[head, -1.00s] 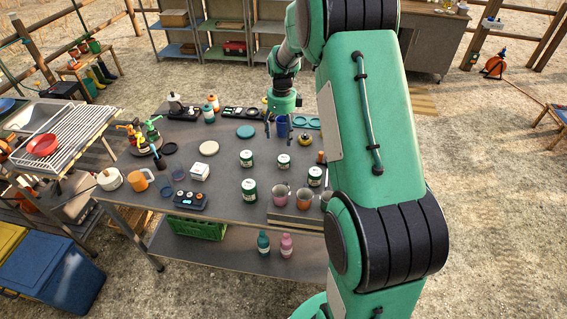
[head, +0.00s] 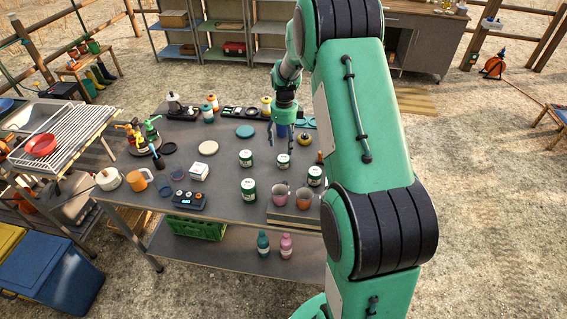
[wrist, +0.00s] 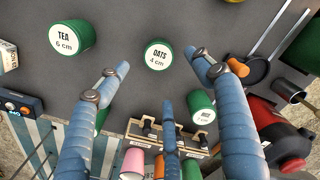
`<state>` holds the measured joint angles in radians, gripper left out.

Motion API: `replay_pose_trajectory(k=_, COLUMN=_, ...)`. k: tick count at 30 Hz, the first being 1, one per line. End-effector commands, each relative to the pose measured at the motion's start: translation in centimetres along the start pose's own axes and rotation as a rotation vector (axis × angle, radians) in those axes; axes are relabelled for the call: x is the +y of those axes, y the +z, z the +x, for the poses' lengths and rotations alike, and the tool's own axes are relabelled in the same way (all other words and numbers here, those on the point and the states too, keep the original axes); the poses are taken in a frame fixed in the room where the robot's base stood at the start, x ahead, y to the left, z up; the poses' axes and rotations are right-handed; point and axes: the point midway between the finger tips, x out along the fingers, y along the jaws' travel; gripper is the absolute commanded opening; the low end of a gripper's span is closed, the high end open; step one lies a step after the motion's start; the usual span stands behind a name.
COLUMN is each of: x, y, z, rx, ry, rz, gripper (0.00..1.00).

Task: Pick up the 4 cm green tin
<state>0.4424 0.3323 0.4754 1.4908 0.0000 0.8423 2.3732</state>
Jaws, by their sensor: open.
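The green tin (wrist: 158,55) marked OATS 4 cm, with a white lid, stands upright on the grey table; in the head view it is the short tin (head: 283,161) near the table's middle. My gripper (head: 282,145) is open and empty, pointing down above and just behind this tin. In the wrist view its blue fingers (wrist: 160,72) spread around the near side of the tin, apart from it. A larger green tin (wrist: 72,36) reads TEA 6 cm.
Another green tin (head: 248,190) stands nearer the front edge.

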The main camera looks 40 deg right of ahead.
Motion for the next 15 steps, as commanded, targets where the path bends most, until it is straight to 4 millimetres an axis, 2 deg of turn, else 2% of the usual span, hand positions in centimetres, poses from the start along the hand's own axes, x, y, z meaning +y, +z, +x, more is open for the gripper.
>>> replay_pose_trajectory(k=1, x=0.1, y=0.0, z=1.1, rx=0.002, ry=0.002, rz=0.0, gripper=0.67)
replay_pose_trajectory(k=6, x=0.0, y=0.0, z=3.6, rx=0.002, ry=0.002, rz=0.0, gripper=0.67)
replay_pose_trajectory(k=10, x=0.0, y=0.0, z=4.8, rx=0.001, ry=0.001, rz=0.0, gripper=0.67)
replay_pose_trajectory(k=15, x=0.0, y=0.0, z=5.2, rx=0.0, ry=0.0, rz=0.0, gripper=0.67)
